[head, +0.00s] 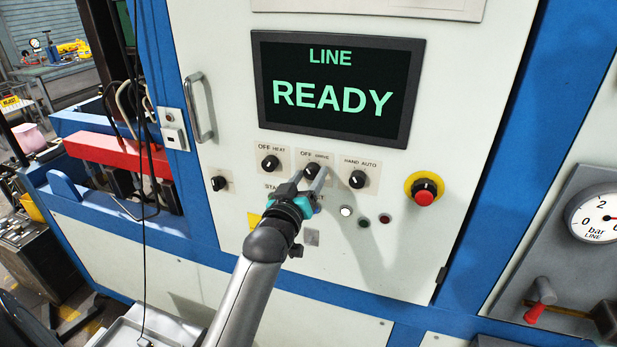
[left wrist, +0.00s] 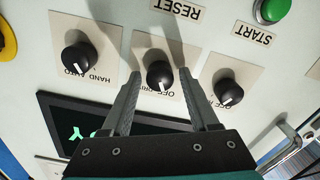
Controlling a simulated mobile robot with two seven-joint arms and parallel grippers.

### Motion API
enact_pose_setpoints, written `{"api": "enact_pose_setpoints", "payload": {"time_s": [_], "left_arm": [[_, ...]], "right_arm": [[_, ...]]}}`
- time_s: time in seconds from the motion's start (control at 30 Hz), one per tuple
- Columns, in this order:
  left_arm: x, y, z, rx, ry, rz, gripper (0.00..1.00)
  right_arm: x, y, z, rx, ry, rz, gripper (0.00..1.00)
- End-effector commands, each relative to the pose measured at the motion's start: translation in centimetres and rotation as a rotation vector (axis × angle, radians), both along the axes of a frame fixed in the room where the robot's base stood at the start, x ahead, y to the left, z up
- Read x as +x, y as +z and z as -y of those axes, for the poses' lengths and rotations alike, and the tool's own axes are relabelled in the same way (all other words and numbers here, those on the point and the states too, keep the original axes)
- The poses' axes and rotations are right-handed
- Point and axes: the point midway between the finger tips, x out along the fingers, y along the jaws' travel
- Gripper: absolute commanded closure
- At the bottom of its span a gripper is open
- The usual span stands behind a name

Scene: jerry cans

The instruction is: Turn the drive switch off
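The drive switch (head: 311,170) is a round black knob on a white plate marked OFF and DRIVE, the middle of three similar knobs below the screen. In the left wrist view the drive knob (left wrist: 159,74) appears upside down, with a white pointer mark facing its label side; its exact setting is hard to tell. My left gripper (head: 312,180) is at the knob, and its fingers partly cover the plate. In the left wrist view the left gripper (left wrist: 160,75) is open, one finger on each side of the knob, with small gaps visible. My right gripper is out of view.
The heat knob (head: 270,163) and hand/auto knob (head: 358,179) flank the drive knob closely. A red emergency button (head: 425,191) is to the right. The screen (head: 340,87) reads LINE READY. A door handle (head: 199,107) juts out at left.

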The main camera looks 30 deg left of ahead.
Motion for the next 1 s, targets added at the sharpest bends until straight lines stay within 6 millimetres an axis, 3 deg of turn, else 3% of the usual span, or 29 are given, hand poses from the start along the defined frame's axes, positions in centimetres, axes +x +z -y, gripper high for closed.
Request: {"api": "enact_pose_setpoints", "payload": {"time_s": [0.1,0.47,1.0], "left_arm": [[0.0,0.0,0.0,0.001,0.000,0.000,0.28],[-0.7,-0.1,0.2,0.002,0.000,0.000,0.28],[-9.1,-0.2,2.2,0.001,0.001,-0.004,0.28]], "right_arm": [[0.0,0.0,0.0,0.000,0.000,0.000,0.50],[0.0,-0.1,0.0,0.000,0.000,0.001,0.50],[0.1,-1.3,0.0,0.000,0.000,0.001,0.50]]}}
